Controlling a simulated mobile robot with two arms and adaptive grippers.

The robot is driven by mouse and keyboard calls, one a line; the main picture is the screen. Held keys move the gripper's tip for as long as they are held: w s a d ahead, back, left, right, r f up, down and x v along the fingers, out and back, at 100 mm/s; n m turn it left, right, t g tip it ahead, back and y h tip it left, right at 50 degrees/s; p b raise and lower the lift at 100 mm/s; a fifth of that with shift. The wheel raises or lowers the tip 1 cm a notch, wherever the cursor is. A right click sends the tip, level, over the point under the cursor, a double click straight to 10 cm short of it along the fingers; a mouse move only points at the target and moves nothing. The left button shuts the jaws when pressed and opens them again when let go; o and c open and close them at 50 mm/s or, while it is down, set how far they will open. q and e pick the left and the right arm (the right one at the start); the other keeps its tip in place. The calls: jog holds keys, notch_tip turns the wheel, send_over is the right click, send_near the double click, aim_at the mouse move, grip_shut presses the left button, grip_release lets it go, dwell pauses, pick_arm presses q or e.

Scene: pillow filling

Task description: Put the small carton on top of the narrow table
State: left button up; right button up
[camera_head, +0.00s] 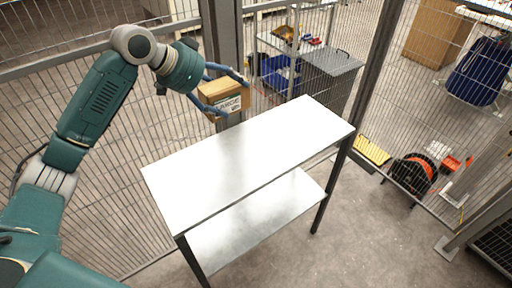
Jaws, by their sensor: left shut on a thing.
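The small carton (221,92) is a brown cardboard box with a white label on its front. My left gripper (226,91) is shut on it, with blue fingers along its sides. The carton is held in the air by the far long edge of the narrow table (250,145), near the middle of that edge; I cannot tell whether it overlaps the top. The narrow table has a bare, shiny metal top, a lower shelf and dark legs. My right gripper is not in view.
A wire mesh fence (110,170) with a grey post (224,45) stands close behind the table. Beyond it are a grey cabinet (333,78), a blue bin (281,75) and an orange cable reel (412,172). The floor (375,245) at the front right is clear.

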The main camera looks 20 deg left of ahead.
pick_arm(q)
jog(key=shift+w+a+r, duration=0.15)
jog(key=shift+a+r, duration=0.2)
notch_tip(320, 180, down, 20)
jog(key=p, duration=0.3)
jog(key=shift+w+r+p, duration=0.1)
jog(key=shift+r+p, duration=0.1)
jog(key=shift+p, duration=0.2)
jog(key=o, duration=1.3)
jog(key=shift+f, duration=0.1)
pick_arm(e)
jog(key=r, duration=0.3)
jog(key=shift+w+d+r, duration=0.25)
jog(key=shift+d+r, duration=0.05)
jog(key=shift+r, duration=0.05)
